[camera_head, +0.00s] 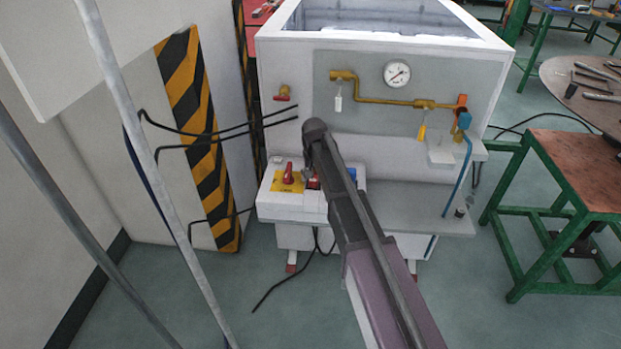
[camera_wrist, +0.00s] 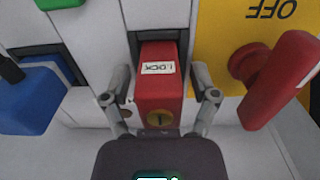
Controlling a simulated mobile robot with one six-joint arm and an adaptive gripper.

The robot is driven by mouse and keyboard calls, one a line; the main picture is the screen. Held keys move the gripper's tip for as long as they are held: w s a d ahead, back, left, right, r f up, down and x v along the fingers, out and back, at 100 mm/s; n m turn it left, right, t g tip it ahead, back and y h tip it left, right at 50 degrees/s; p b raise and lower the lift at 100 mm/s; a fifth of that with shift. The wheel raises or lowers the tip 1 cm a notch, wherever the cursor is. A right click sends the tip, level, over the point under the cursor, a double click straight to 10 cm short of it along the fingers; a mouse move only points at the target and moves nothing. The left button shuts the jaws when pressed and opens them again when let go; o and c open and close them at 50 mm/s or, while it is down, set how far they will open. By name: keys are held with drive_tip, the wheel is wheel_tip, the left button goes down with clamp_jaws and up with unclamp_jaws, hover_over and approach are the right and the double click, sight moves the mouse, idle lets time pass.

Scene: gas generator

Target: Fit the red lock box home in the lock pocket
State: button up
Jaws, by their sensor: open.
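The red lock box (camera_wrist: 158,92), with a white LOCK label and a round brass keyhole, sits at the lock pocket (camera_wrist: 154,38), whose dark opening shows at the box's far edge. Its front part stands out from the white panel; how deep it sits I cannot tell. My gripper (camera_wrist: 162,86) is open, with one finger on each side of the box. The finger on the left is close to its side, and contact is unclear. In the head view, a small red part of the box (camera_head: 313,183) shows beside my arm, and my gripper is mostly hidden.
A red rotary handle (camera_wrist: 280,80) on a yellow OFF plate (camera_wrist: 223,30) stands close right of my gripper. Blue (camera_wrist: 30,103) and green (camera_wrist: 58,4) parts project at left. Brass piping and a gauge (camera_head: 397,73) are on the machine above.

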drive_tip(key=shift+r, duration=0.2)
wheel_tip(320, 180, up, 12)
drive_tip(key=p, duration=1.2)
idle(0.5)
drive_tip(key=shift+s, duration=0.1)
drive_tip(key=shift+s+d+f, duration=0.1)
drive_tip(key=shift+s+d, duration=0.1)
drive_tip(key=shift+d, duration=0.15)
drive_tip(key=s+d, duration=2.1)
drive_tip(key=s, duration=0.4)
drive_tip(key=shift+s, duration=0.2)
